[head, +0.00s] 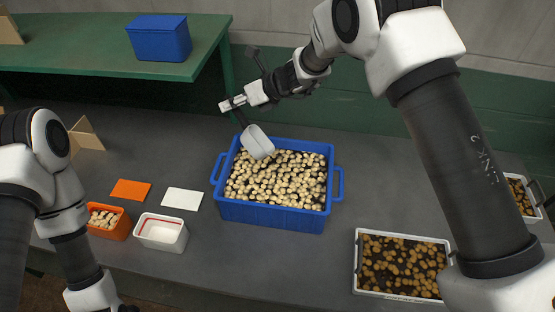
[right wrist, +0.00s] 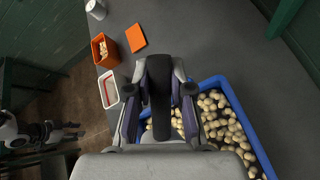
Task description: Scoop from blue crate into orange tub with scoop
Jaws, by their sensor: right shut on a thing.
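The blue crate (head: 270,216) stands mid-table, full of pale roundish pieces. My right gripper (head: 234,104) is shut on the scoop (head: 257,142) above the crate's back left corner. The scoop's grey bowl hangs tilted down over the crate's left end; whether it holds anything cannot be told. The orange tub (head: 109,231), at the left front, holds some pale pieces; it also shows in the right wrist view (right wrist: 107,58). In that view my right gripper (right wrist: 160,75) hides part of the crate (right wrist: 262,150). My left gripper (right wrist: 70,130) hangs low at the left, its jaws unclear.
A white tub (head: 161,233) with a red line stands between the orange tub and crate. Orange (head: 131,189) and white (head: 182,199) cards lie behind the tubs. A white-rimmed tray (head: 402,297) of brownish pieces is front right. A blue bin (head: 159,40) sits on the green shelf (head: 75,50).

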